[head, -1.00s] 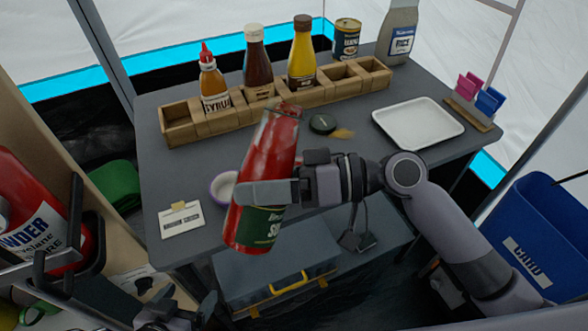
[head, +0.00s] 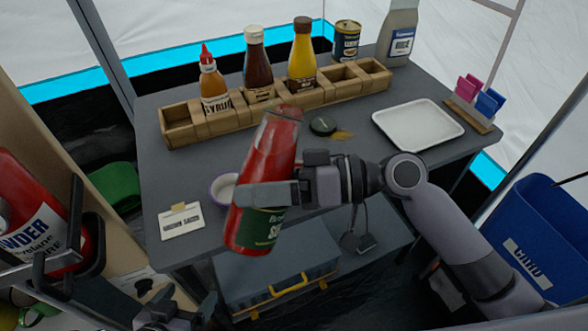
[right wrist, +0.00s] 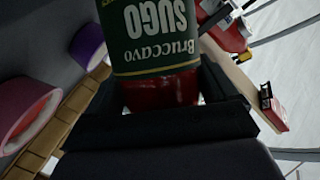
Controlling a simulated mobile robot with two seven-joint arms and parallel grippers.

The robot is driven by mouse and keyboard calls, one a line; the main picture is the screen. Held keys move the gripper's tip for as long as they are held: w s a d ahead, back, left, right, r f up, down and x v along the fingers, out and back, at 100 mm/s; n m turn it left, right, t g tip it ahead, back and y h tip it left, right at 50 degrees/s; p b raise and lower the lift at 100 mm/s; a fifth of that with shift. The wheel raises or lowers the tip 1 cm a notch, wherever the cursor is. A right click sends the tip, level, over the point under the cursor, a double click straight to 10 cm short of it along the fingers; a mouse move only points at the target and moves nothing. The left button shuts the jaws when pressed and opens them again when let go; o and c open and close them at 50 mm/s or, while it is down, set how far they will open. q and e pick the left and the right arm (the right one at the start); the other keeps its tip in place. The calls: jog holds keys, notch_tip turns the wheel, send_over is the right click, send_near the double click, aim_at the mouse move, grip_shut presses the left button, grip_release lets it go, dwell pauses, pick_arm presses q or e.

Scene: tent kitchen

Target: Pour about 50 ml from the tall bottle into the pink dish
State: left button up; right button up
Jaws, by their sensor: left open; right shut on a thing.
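The tall red bottle (head: 266,150) with a green "SUGO" label is in my right gripper (head: 258,194), which is shut around it. It leans, with its upper end towards the upper right in the head view, over the table's front edge. The right wrist view shows its label (right wrist: 155,30) close up. The pink dish (right wrist: 25,112) shows at the left of the right wrist view, near a purple dish (right wrist: 88,45). In the head view only a purple-rimmed dish (head: 222,187) shows, partly behind the bottle; I cannot make out the pink one there. My left gripper (head: 162,312) is open, low at the bottom left.
A wooden rack (head: 225,118) with several bottles stands along the table's back. A dark round lid (head: 322,126) lies beside a brown smear. A white tray (head: 418,124) is on the right. A card (head: 181,222) lies front left. A blue bin (head: 535,235) stands right.

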jog(key=shift+w+d+r+n+h+b, duration=0.2)
jog(key=shift+w+d+n+h, duration=0.15)
jog(key=shift+n, duration=0.2)
jog(key=shift+w+d+r+n+h+b, duration=0.15)
jog(key=shift+w+r+n+h, duration=0.1)
jog(key=shift+w+n, duration=0.25)
jog(key=shift+n+t, duration=0.25)
jog(key=shift+t, duration=0.05)
jog(key=shift+w, duration=0.1)
jog(key=shift+w+h, duration=0.1)
jog(key=shift+h, duration=0.2)
